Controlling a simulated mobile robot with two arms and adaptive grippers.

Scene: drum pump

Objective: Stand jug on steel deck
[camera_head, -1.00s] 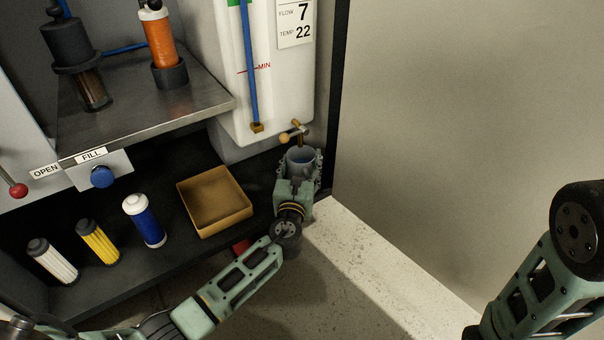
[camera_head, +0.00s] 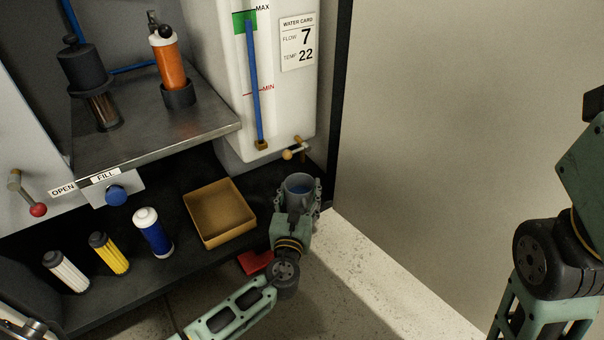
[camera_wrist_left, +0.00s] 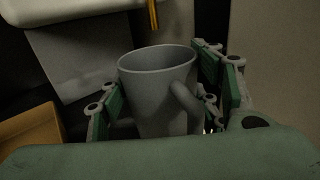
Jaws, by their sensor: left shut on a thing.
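The grey jug (camera_head: 299,182) is in the grip of my left gripper (camera_head: 298,200), near the front edge of the dark lower shelf, below and in front of the tank's brass tap. The steel deck (camera_head: 185,128) is the metal shelf higher up to the left. My right gripper is out of view; only part of that arm shows.
A clear dark-capped housing (camera_head: 88,75) and an orange cylinder (camera_head: 170,65) stand on the deck. The deck's front right is bare. The white tank (camera_head: 280,100) with its tap (camera_head: 296,148) is close to the jug. A tan tray (camera_head: 219,214) and white, yellow and blue filters occupy the lower shelf.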

